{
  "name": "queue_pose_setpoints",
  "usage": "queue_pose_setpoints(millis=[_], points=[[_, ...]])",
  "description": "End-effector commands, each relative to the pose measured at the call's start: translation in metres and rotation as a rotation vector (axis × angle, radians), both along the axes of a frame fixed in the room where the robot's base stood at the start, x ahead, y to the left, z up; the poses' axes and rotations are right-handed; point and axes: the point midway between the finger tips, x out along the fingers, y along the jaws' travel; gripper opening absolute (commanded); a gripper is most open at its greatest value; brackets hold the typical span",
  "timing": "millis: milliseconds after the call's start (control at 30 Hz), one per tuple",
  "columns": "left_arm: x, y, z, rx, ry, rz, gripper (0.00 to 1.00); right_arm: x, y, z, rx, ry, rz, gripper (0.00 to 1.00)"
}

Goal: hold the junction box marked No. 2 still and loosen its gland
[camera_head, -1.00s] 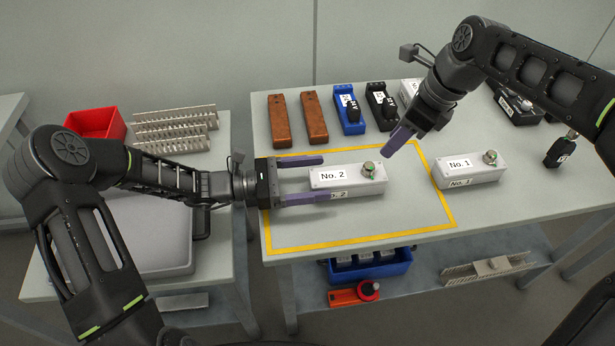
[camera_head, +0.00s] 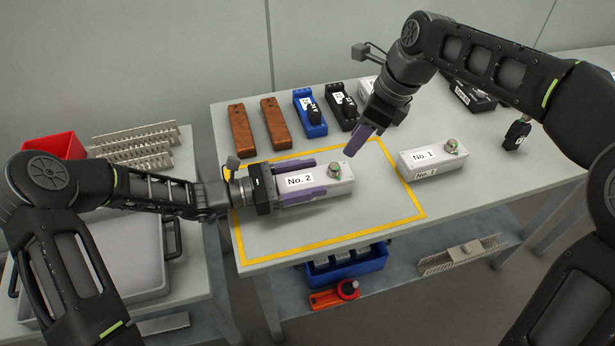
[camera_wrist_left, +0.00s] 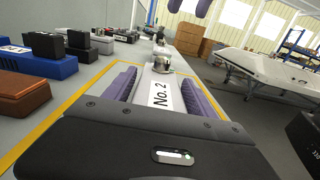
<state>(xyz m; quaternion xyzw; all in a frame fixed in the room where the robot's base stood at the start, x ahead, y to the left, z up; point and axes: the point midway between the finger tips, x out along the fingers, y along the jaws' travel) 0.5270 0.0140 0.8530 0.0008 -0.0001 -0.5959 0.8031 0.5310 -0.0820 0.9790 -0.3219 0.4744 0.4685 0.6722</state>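The white junction box No. 2 (camera_head: 343,187) lies inside the yellow outline on the table. Its metal gland (camera_head: 334,171), with a green mark, stands at the right end of its top; it also shows in the left wrist view (camera_wrist_left: 161,62). My left gripper (camera_head: 308,179) reaches in from the left, one purple finger along each long side of the box. A narrow gap shows by the left finger in the wrist view, so it looks open. My right gripper (camera_head: 361,141) hangs above and right of the gland, clear of it; its two fingertips show apart in the wrist view.
Junction box No. 1 (camera_head: 432,163) stands to the right, outside the yellow outline (camera_head: 330,246). Two brown blocks (camera_head: 243,131), a blue device (camera_head: 309,112) and a black one (camera_head: 341,105) line the back. A blue bin (camera_head: 347,268) sits below. The front of the outlined area is clear.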

Motion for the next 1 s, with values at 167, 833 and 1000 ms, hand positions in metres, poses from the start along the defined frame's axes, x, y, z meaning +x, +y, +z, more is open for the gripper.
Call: queue_pose_setpoints(millis=[167, 833, 1000], points=[[0.0000, 0.0001, 0.0000, 0.000, 0.000, 0.000, 0.49, 0.0000, 0.0000, 0.0000, 0.000, 0.000, 0.000, 0.36], [0.0000, 0.0003, 0.0000, 0.000, 0.000, 0.000, 0.41, 0.0000, 0.0000, 0.0000, 0.000, 0.000, 0.000, 0.36], [0.0000, 0.0003, 0.0000, 0.000, 0.000, 0.000, 0.27, 0.0000, 0.0000, 0.0000, 0.000, 0.000, 0.000, 0.36]])
